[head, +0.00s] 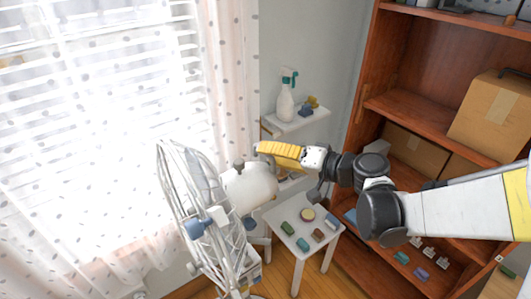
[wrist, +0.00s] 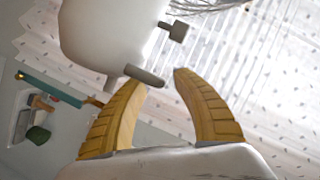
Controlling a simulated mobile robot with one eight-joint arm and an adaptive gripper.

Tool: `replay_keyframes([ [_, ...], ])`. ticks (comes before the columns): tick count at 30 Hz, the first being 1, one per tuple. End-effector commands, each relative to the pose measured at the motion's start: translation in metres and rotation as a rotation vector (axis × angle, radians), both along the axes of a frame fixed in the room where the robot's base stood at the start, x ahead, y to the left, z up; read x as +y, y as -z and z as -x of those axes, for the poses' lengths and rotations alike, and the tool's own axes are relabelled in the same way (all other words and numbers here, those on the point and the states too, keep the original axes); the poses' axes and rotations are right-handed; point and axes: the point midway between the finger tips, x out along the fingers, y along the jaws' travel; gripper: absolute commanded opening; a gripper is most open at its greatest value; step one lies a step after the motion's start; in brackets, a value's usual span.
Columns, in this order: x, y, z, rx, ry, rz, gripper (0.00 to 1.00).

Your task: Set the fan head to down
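A white standing fan with a wire cage (head: 190,215) stands before the window. Its rounded motor housing (head: 252,188) points away from the cage, toward my arm. In the wrist view the white housing (wrist: 105,35) fills the upper left. A grey knob (wrist: 145,76) and a second dark grey knob (wrist: 173,31) stick out from it. My gripper (head: 262,150) has yellow fingers and is just above and behind the housing. In the wrist view my gripper (wrist: 160,79) is open and empty, with the first knob near the fingertips. I cannot tell whether a fingertip touches it.
A wall shelf (head: 298,120) holds a spray bottle (head: 286,103) and small blocks. A small white table (head: 283,232) below my arm holds several coloured blocks and a round item. A wooden bookcase (head: 415,105) with cardboard boxes is at the right. The curtained window (head: 90,120) is at the left.

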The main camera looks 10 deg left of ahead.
Motion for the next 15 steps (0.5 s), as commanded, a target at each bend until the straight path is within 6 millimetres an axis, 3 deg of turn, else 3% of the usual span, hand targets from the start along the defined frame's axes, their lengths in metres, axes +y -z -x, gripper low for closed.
replay_keyframes([
  [5, 0.0122, 0.0027, -0.0041, 0.0, -0.001, 0.0, 0.34],
  [13, 0.013, 0.0027, -0.0046, 0.001, 0.0, 0.0, 0.34],
  [15, 0.0129, 0.0028, -0.0047, 0.001, 0.0, 0.0, 0.15],
])
